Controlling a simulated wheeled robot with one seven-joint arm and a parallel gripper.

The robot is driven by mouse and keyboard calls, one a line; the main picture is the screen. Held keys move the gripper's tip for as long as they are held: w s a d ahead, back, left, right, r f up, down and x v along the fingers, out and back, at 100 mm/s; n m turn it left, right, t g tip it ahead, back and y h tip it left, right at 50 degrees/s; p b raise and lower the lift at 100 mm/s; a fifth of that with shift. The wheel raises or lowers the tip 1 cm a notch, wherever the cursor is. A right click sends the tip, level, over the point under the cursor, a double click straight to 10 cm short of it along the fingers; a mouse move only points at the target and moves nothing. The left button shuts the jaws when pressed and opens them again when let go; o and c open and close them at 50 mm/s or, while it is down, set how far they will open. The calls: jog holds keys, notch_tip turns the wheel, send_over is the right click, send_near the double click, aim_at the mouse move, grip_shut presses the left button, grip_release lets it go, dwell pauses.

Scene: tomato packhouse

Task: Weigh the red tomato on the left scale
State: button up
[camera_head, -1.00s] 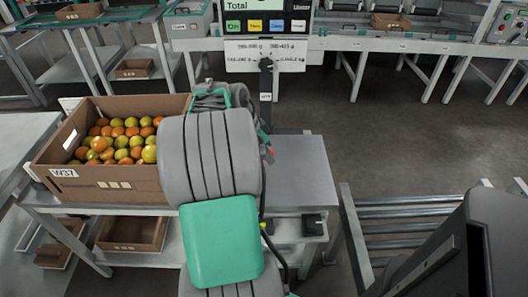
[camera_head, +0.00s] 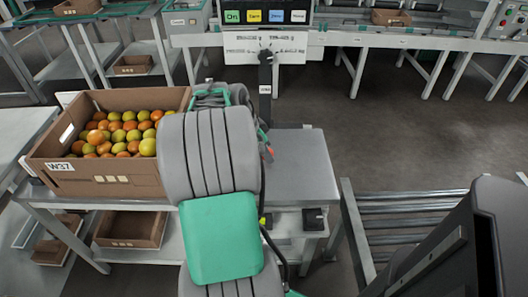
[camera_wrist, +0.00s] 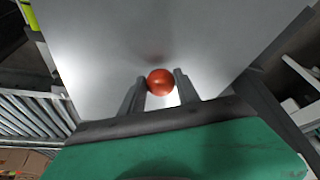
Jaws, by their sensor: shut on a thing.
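The red tomato (camera_wrist: 160,82) shows in the wrist view between the two grey fingers of my gripper (camera_wrist: 161,77), which is shut on it. A bare, shiny steel surface (camera_wrist: 110,45) lies beyond the tomato, with a faint dark reddish reflection on it. I cannot tell how far the tomato is above that surface. In the head view my arm hides the tomato and most of the gripper. A display with coloured buttons (camera_head: 265,16) stands on a post at the top. No scale is clearly identifiable as the left one.
A steel table top (camera_head: 302,165) is bare to the right. A roller conveyor (camera_head: 405,215) is farther right. Empty cartons (camera_head: 132,229) lie on the lower shelf.

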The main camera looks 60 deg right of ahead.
jog(key=shift+f+b, duration=0.35)
jog(key=shift+f, duration=0.15)
jog(key=o, duration=1)
jog(key=shift+c, duration=0.5)
jog(key=shift+c, duration=1.2)
jog(key=shift+r, duration=0.1)
notch_tip(320, 180, up, 7)
jog(key=p, duration=0.5)
